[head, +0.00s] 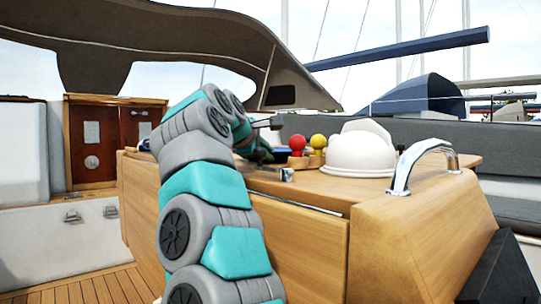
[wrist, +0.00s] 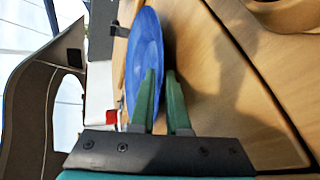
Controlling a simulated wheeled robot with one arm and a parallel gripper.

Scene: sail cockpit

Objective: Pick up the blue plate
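The blue plate (wrist: 145,50) shows in the wrist view as a narrow ellipse, seen at a low angle, straight ahead of my gripper. My gripper (wrist: 160,75) has its two green fingers apart with a narrow gap. The left finger overlaps the plate's near part, and the plate's right rim lies in line with the gap. I cannot tell whether either finger touches the plate. In the head view my gripper (head: 263,152) is low over the wooden cockpit table, partly behind my arm. The plate is not clearly visible there.
On the wooden table (head: 300,185) stand a red ball-topped item (head: 297,143), a yellow one (head: 318,142) and a white dome (head: 360,150), right of my gripper. A chrome handrail (head: 405,170) rises at the table's right end. Bench seating lies behind.

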